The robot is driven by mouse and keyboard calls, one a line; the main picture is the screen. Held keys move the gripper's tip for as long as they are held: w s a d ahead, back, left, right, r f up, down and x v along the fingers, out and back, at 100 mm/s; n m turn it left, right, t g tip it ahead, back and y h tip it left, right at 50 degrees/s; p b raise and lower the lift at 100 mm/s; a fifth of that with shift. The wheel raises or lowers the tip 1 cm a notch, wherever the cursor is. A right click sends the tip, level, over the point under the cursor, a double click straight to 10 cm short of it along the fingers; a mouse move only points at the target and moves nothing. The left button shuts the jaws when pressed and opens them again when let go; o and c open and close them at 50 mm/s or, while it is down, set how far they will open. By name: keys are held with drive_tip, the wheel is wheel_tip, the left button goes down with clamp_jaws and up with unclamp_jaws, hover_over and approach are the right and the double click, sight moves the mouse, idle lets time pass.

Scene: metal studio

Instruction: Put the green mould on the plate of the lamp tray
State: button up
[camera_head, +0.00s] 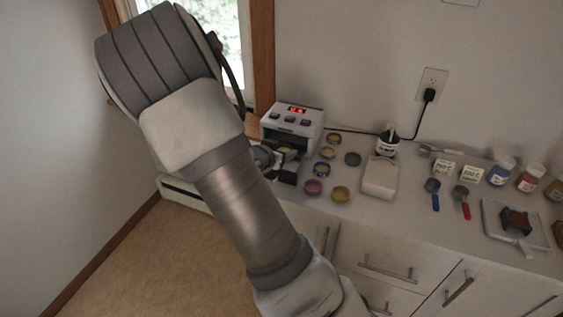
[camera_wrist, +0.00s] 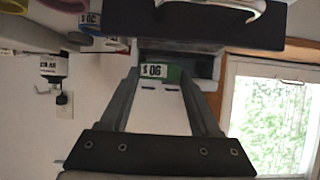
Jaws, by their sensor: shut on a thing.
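My gripper (camera_wrist: 160,75) is shut on the green mould (camera_wrist: 173,73), a small piece with a white label, between the fingertips in the upside-down wrist view. In the head view the lamp (camera_head: 292,122) is a white box with a red display. In the wrist view the black tray (camera_wrist: 225,27) with a pale handle is very near the fingertips. I cannot tell whether the mould touches the plate.
Several round moulds, among them a pink one (camera_head: 313,187) and a yellow one (camera_head: 340,194), stand right of the lamp. A window (camera_wrist: 270,115) is beside the lamp.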

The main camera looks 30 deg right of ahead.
drive_tip(key=shift+f+b, duration=0.65)
drive_tip(key=shift+f, duration=1.3)
drive_tip(key=shift+f, duration=0.1)
drive_tip(key=shift+f, duration=0.15)
drive_tip(key=o, duration=1.3)
drive_tip(key=shift+r, duration=0.2)
